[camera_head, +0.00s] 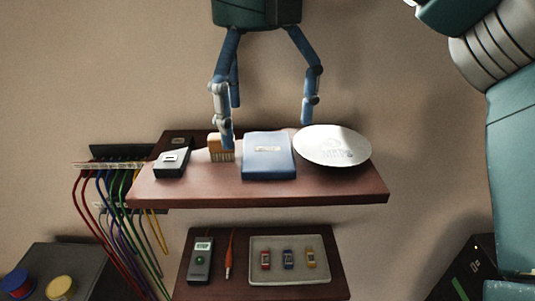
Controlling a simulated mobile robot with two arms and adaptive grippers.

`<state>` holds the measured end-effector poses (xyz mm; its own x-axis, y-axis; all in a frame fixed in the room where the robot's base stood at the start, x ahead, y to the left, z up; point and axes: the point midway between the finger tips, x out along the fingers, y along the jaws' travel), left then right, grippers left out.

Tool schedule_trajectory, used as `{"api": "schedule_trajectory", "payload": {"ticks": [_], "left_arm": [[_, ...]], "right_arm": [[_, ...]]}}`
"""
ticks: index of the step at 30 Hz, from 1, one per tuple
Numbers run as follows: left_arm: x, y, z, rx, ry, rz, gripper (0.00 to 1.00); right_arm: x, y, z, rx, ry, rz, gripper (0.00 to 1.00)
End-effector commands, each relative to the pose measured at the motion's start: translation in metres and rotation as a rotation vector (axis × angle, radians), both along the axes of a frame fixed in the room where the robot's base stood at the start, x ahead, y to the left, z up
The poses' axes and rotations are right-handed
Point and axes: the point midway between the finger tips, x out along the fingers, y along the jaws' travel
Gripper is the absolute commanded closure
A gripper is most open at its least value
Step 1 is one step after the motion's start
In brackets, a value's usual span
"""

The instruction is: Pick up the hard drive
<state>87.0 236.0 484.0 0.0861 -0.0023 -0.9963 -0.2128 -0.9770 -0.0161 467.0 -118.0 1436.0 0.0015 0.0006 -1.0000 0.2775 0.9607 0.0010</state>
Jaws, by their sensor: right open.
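A flat blue box with a small pale label (268,157), most likely the hard drive, lies on the upper wooden shelf (330,191) between a tan comb-like piece and a silver disc. My right gripper (267,132) hangs down from the top of the view with its blue fingers spread wide. It is open and empty. In the picture its fingertips lie to either side of the blue box's rear part. The left fingertip overlaps the tan piece, and the right one ends by the disc's rear rim. Whether they touch anything I cannot tell. My left gripper is not in view.
The silver oval disc (333,147) and the tan piece (214,148) flank the box closely. A black device (172,163) sits farther left. Coloured cables (104,205) hang at the left. A lower shelf (215,291) holds a meter (200,260) and a tray (289,279).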

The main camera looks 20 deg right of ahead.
Motion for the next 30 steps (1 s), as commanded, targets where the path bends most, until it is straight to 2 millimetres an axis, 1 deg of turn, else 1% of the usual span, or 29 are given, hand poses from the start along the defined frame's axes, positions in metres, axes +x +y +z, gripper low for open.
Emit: {"api": "schedule_trajectory", "payload": {"ticks": [1,3,7,10,16,17,18,20,21,24,30], "left_arm": [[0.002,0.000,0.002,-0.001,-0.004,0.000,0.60],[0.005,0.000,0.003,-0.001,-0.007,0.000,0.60],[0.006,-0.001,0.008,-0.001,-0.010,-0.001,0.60],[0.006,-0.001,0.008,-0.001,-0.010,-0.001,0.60],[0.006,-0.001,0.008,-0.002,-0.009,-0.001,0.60],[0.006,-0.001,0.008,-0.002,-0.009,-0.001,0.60],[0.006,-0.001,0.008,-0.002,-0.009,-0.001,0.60],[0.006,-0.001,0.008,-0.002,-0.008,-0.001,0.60],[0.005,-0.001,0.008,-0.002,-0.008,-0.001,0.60],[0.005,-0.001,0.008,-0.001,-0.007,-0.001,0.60],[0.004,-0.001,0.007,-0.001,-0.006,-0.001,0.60]], "right_arm": [[0.000,-0.001,-0.009,-0.001,0.003,0.001,0.00],[-0.001,-0.001,-0.020,-0.001,0.003,0.001,0.00],[0.000,0.000,-0.036,0.000,0.002,0.001,0.00],[0.000,0.000,-0.042,0.001,0.001,-0.001,0.00],[0.000,0.000,-0.043,0.001,0.001,0.000,0.00],[0.000,0.000,-0.043,0.001,0.001,0.000,0.02],[0.000,0.000,-0.043,0.001,0.001,0.000,0.10],[0.000,0.000,-0.043,0.000,0.001,0.000,0.22],[0.000,0.000,-0.043,0.000,0.001,0.000,0.30],[0.000,0.000,-0.043,0.000,0.001,0.000,0.47],[0.000,0.000,-0.043,0.000,0.001,0.000,0.47]]}}
